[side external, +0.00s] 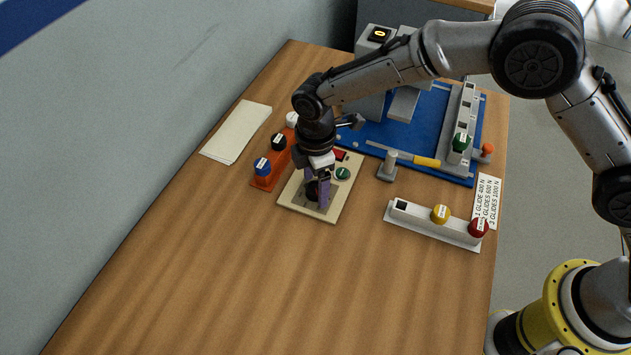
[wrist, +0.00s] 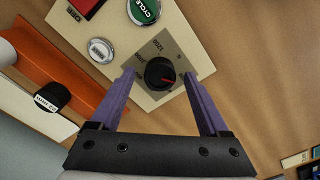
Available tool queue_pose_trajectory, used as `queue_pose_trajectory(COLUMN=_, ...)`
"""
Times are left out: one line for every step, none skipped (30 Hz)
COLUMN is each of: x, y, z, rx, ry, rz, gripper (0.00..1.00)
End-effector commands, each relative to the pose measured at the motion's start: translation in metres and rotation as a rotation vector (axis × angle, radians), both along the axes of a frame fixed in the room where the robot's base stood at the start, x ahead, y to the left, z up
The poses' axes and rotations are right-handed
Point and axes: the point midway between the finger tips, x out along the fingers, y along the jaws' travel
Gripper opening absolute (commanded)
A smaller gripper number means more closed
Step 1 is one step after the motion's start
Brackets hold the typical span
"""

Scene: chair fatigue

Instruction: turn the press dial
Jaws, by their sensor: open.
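The press dial (wrist: 160,74) is a round black knob with a red pointer line, seen in the wrist view. It sits on a grey plate with printed marks, on a cream panel (wrist: 109,27). The red line points to the right in that view. My gripper (wrist: 161,74) is open, its two purple fingers on either side of the dial with gaps to it. In the side view my gripper (side external: 318,200) is low over the cream panel (side external: 340,204), pointing down, and hides most of the dial. I cannot tell the exact height of the fingertips.
An orange rack (side external: 270,177) with knobs stands left. A white rack (side external: 411,218) with yellow and red knobs stands right. A blue press base (side external: 385,137) lies behind. The front table is clear.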

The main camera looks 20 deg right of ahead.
Motion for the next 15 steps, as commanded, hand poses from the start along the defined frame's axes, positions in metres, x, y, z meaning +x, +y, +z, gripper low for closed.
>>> queue_pose_trajectory(x=-0.0001, y=-0.0001, z=-0.0023, rx=0.0, ry=0.0, rz=0.0, gripper=0.79)
queue_pose_trajectory(x=-0.0001, y=0.0, z=-0.0031, rx=0.0, ry=0.0, rz=0.0, gripper=0.79)
queue_pose_trajectory(x=0.0, y=0.0, z=-0.0037, rx=0.0, ry=0.0, rz=0.0, gripper=0.79)
queue_pose_trajectory(x=0.0, y=0.0, z=-0.004, rx=0.0, ry=0.0, rz=0.0, gripper=0.79)
queue_pose_trajectory(x=0.0, y=0.0, z=-0.0041, rx=0.0, ry=0.0, rz=0.0, gripper=0.79)
queue_pose_trajectory(x=0.0, y=0.0, z=-0.0041, rx=0.0, ry=0.0, rz=0.0, gripper=0.79)
queue_pose_trajectory(x=-0.0001, y=0.0, z=-0.004, rx=0.0, ry=0.0, rz=0.0, gripper=0.79)
queue_pose_trajectory(x=-0.0001, y=-0.0001, z=-0.004, rx=0.0, ry=0.0, rz=0.0, gripper=0.79)
queue_pose_trajectory(x=-0.0001, y=-0.0001, z=-0.004, rx=0.0, ry=0.0, rz=0.0, gripper=0.79)
queue_pose_trajectory(x=-0.0001, y=-0.0001, z=-0.004, rx=0.0, ry=0.0, rz=0.0, gripper=0.79)
queue_pose_trajectory(x=-0.0001, y=-0.0001, z=-0.0039, rx=0.0, ry=0.0, rz=0.0, gripper=0.74)
queue_pose_trajectory(x=-0.0001, y=-0.0001, z=-0.0038, rx=0.0, ry=0.0, rz=0.0, gripper=0.66)
queue_pose_trajectory(x=-0.0001, y=-0.0001, z=-0.0038, rx=0.0, ry=0.0, rz=0.0, gripper=0.61)
queue_pose_trajectory(x=-0.0001, y=-0.0001, z=-0.0038, rx=0.0, ry=0.0, rz=0.0, gripper=0.56)
queue_pose_trajectory(x=-0.0001, y=-0.0001, z=-0.0037, rx=0.0, ry=0.0, rz=0.0, gripper=0.48)
